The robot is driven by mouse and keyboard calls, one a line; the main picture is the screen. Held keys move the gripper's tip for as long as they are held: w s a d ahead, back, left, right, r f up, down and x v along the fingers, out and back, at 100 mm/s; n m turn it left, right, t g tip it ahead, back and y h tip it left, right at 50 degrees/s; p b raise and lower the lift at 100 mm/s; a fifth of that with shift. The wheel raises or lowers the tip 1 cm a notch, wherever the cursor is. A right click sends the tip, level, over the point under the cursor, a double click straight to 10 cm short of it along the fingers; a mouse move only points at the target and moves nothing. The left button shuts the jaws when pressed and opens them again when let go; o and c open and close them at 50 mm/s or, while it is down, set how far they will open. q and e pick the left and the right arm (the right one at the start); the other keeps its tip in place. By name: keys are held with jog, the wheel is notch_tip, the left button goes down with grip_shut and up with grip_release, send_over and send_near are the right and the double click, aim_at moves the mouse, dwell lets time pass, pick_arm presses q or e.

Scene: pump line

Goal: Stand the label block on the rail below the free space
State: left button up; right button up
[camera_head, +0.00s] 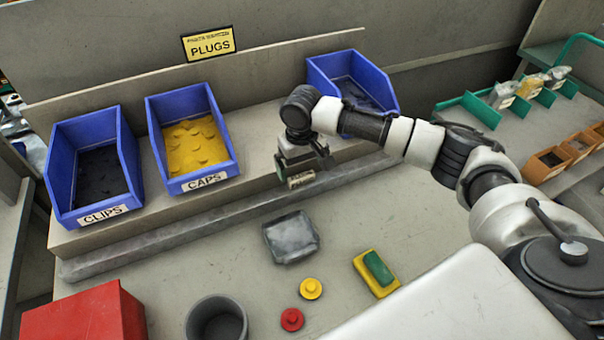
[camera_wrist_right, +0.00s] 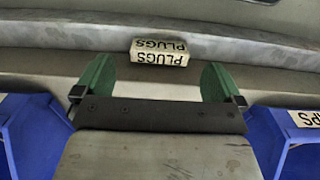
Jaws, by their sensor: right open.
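The label block (camera_head: 300,179), a small pale block marked PLUGS, is at the grey rail (camera_head: 215,218) below the gap between the CAPS bin and the right-hand blue bin. In the right wrist view the block (camera_wrist_right: 158,52) sits at the rail's edge, with lettering on two faces. My right gripper (camera_head: 302,166) is above and behind it. Its green fingers (camera_wrist_right: 156,72) are open, one to each side, and the block lies just beyond their tips, with clear space around it. How the block's base meets the rail is hard to tell. My left gripper is out of view.
The CLIPS bin (camera_head: 93,165), CAPS bin (camera_head: 190,138) and another blue bin (camera_head: 352,82) stand on the shelf. A yellow PLUGS sign (camera_head: 208,44) is on the back panel. A grey tray (camera_head: 290,237), round pieces, a cup (camera_head: 216,318) and red box (camera_head: 85,315) are in front.

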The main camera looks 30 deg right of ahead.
aim_at(302, 177)
notch_tip(302, 177, up, 8)
dwell(0.5)
